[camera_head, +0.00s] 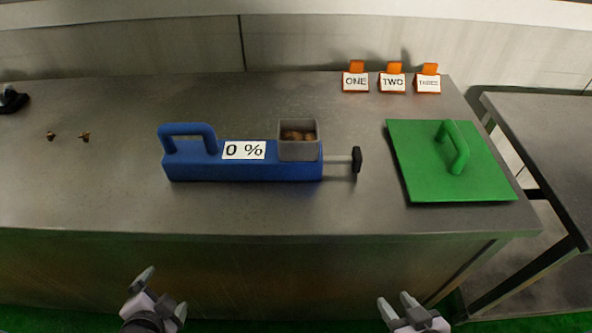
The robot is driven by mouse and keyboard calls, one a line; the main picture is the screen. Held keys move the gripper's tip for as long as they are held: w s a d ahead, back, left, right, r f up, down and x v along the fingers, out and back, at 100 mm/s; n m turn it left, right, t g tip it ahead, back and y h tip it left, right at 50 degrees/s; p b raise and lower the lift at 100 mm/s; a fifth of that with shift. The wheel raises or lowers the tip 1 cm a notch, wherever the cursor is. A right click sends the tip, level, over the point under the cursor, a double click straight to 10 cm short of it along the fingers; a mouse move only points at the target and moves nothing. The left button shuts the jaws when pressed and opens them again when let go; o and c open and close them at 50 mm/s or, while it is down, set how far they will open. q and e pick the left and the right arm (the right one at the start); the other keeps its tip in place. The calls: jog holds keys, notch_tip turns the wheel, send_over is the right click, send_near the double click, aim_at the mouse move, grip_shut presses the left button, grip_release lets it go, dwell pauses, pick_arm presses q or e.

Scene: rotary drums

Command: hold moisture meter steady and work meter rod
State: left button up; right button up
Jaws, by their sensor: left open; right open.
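The blue moisture meter (240,172) lies on the metal table with a blue handle (188,130) at its left end. A white label (244,150) on it reads "0 %". A grey open cup (299,151) on its right part holds brown pieces (298,136). The meter rod (340,159) sticks out of its right end and ends in a black knob (357,160). My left gripper (163,289) is open and empty in front of the table, below and left of the meter. My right gripper (396,306) is open and empty in front of the table, below and right of the rod.
A green lid with a handle (420,176) lies right of the rod. Small brown bits (84,136) lie at left. The metal table (100,200) is clear in front of the meter.

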pick_arm(q)
jog(key=s+a+r+m+g+y, duration=0.1)
jog(key=a+r+m+g+y, duration=0.3)
jog(key=a+r+m+y, duration=1)
jog(key=w+d+r+t+h, duration=0.1)
jog(key=w+d, duration=0.2)
jog(key=w+d+r+t+h, duration=0.1)
jog(key=w+d+r+h, duration=0.1)
jog(key=w+d, duration=0.2)
jog(key=w+d+r+t+h, duration=0.1)
jog(key=w+d+t+h, duration=0.1)
jog(key=w+d, duration=0.1)
jog(key=shift+w+d+r+n, duration=0.2)
jog(key=shift+w+d+n, duration=0.1)
jog(key=shift+w+d, duration=0.15)
jog(key=w+d+r+m+t+h, duration=0.2)
jog(key=d+r, duration=0.1)
jog(key=d, duration=0.3)
jog(key=w+d+r+m+t+h, duration=0.2)
jog(key=d+r+h, duration=0.1)
jog(key=d, duration=0.3)
jog(key=m+h, duration=0.6)
jog(key=m, duration=0.3)
send_near(298, 150)
jog(key=x, duration=1.1)
jog(key=shift+w, duration=0.2)
